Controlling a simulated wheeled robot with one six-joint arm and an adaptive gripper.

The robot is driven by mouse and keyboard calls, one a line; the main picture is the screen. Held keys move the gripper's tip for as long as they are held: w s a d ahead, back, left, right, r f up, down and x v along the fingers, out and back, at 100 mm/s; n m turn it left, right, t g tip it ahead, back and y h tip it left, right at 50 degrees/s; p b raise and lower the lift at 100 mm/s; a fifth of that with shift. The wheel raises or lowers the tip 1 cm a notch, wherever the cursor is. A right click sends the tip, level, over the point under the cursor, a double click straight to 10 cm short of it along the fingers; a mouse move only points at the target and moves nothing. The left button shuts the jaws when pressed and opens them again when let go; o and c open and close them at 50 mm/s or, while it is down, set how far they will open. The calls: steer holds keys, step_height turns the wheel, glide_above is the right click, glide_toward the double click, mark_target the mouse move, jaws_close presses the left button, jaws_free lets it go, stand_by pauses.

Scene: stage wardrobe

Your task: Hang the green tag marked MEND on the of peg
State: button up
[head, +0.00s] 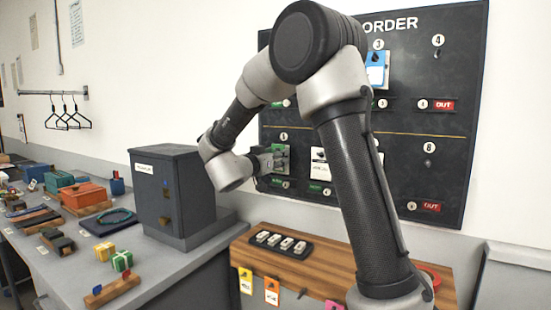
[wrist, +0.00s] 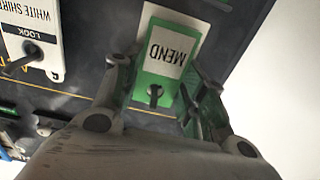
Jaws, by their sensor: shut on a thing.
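The green tag (wrist: 150,84) carries a white label reading MEND, upside down in the wrist view. My gripper (wrist: 160,97) is shut on the tag, with one finger along each side. A dark peg shows at the tag's hole end; I cannot tell whether it passes through the hole. In the head view the tag (head: 286,152) is at the dark board (head: 450,60) below the number 5, partly hidden by my gripper (head: 279,158).
A white tag marked WHITE SHIRT (wrist: 30,22) hangs beside the green one. A blue tag (head: 377,60) hangs under number 3. Below is a wooden counter (head: 325,268) with a dark tray (head: 280,246). A grey cabinet (head: 170,190) stands left of the board.

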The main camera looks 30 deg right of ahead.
steer(key=o, duration=0.8)
steer(key=v, duration=1.2)
